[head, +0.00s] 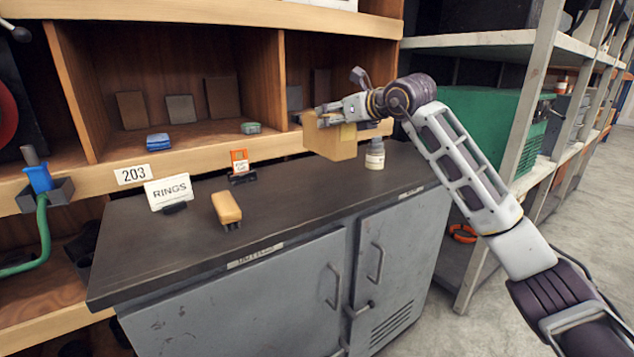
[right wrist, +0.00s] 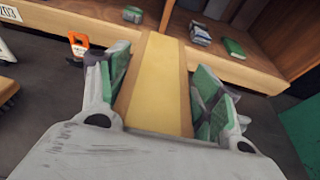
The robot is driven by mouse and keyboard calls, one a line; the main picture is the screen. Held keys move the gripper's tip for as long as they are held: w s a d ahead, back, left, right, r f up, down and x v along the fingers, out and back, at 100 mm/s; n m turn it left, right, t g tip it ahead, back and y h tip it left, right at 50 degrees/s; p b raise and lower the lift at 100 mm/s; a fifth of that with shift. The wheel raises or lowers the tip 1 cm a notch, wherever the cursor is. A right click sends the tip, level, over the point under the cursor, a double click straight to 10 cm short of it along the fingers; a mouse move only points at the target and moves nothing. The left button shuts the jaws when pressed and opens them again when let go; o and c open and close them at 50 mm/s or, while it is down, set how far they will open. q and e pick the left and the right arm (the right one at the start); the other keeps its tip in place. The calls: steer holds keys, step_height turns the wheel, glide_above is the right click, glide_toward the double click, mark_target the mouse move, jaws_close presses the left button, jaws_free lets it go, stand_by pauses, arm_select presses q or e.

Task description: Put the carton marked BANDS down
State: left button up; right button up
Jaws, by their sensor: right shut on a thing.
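The tan carton (head: 331,143) is in my right gripper (head: 328,116), over the back right part of the dark cabinet top (head: 290,205). In the right wrist view the carton (right wrist: 158,82) lies between the two green-padded fingers. No BANDS marking is readable on the sides I see. Whether the carton's underside touches the cabinet top is hard to tell. My left gripper is in neither view.
A RINGS sign (head: 169,191), a brush (head: 227,208) and an orange-white tag (head: 240,162) stand to the left. The cabinet top's front middle is clear. A wooden shelf (head: 180,100) is behind.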

mark_target(336, 139)
steer(key=shift+r, duration=0.1)
step_height(336, 139, down, 6)
steer(key=shift+r+b, duration=0.1)
steer(key=shift+b, duration=0.85)
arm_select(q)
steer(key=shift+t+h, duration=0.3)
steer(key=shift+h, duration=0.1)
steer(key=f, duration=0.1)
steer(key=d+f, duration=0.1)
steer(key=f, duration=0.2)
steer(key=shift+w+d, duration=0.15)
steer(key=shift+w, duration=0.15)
arm_select(e)
steer(key=shift+f, duration=0.25)
